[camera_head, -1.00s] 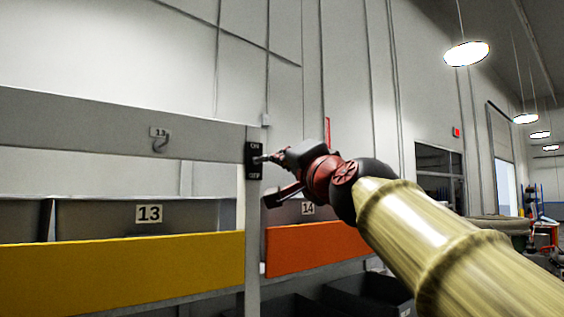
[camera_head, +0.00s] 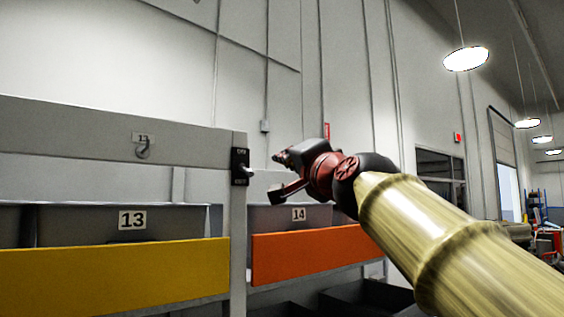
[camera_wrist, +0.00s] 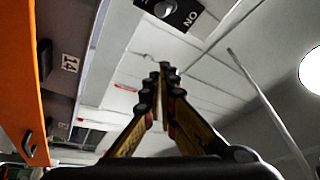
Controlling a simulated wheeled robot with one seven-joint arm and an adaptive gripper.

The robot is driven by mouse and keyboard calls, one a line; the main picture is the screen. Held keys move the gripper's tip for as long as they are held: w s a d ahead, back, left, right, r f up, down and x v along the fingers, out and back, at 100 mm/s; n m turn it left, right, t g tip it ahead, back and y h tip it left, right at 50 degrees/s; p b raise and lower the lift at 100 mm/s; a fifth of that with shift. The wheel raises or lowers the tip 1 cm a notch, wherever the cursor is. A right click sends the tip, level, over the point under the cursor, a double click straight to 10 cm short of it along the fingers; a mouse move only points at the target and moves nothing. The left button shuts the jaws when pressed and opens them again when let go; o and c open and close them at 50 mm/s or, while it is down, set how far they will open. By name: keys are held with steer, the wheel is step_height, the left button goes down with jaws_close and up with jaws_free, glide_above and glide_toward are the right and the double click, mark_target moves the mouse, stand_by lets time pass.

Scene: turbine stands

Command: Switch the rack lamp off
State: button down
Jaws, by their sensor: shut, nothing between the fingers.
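The lamp switch (camera_head: 239,166) is a small black plate on the rack's grey upright, marked ON at the top and OFF at the bottom. A short metal lever sticks out from it; I cannot surely tell which way it is thrown. In the wrist view the switch (camera_wrist: 172,12) shows at the top edge, partly cut off, with ON readable. My gripper (camera_head: 277,158) is shut and empty, to the right of the switch and apart from it. Its closed fingers (camera_wrist: 164,70) fill the middle of the wrist view. The rack lamp itself cannot be picked out.
The rack's grey beam (camera_head: 80,130) runs left from the upright and carries a hook. Below are grey bins numbered 13 (camera_head: 132,220) and 14 (camera_head: 299,214), behind a yellow panel (camera_head: 115,275) and an orange panel (camera_head: 310,252). Free air lies above the beam.

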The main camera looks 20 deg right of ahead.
steer(key=s+f+b, duration=0.3)
steer(key=s+f, duration=0.2)
steer(key=s, duration=0.3)
steer(key=shift+a+f, duration=0.3)
steer(key=shift+a, duration=0.05)
steer(key=shift+s, duration=0.1)
